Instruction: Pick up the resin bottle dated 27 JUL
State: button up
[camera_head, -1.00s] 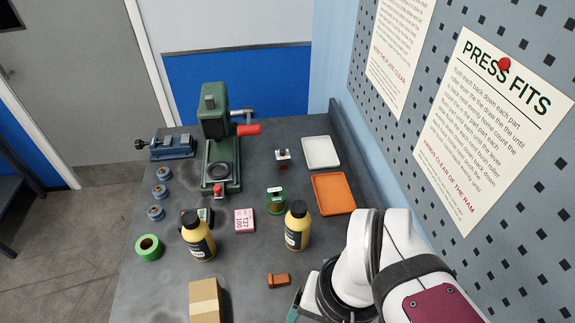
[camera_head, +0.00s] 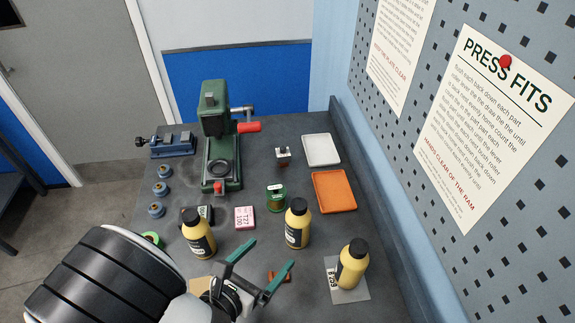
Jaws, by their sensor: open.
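Three yellow bottles with black caps and dark labels stand upright on the bench. One bottle (camera_head: 199,240) is at left, one bottle (camera_head: 297,229) is in the middle, and one bottle (camera_head: 351,268) is at right on a grey plate (camera_head: 350,293) with a marked label. The dates on the bottle labels are too small to read. My gripper (camera_head: 272,254) has green fingers spread apart and empty. In the picture it lies below and between the left and middle bottles, apart from all three.
A green press (camera_head: 217,140) and blue vise (camera_head: 172,146) stand at the back. A white tray (camera_head: 321,150) and orange tray (camera_head: 334,191) lie at right. A pegboard wall borders the right.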

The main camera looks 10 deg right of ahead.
aim_at(293, 230)
jog(key=x, duration=0.9)
jog(key=shift+w+d+f, duration=0.15)
jog(key=shift+w+f, duration=0.05)
jog(key=x, duration=0.5)
jog(key=shift+w+f, duration=0.2)
jog(key=shift+f, duration=0.1)
grip_shut()
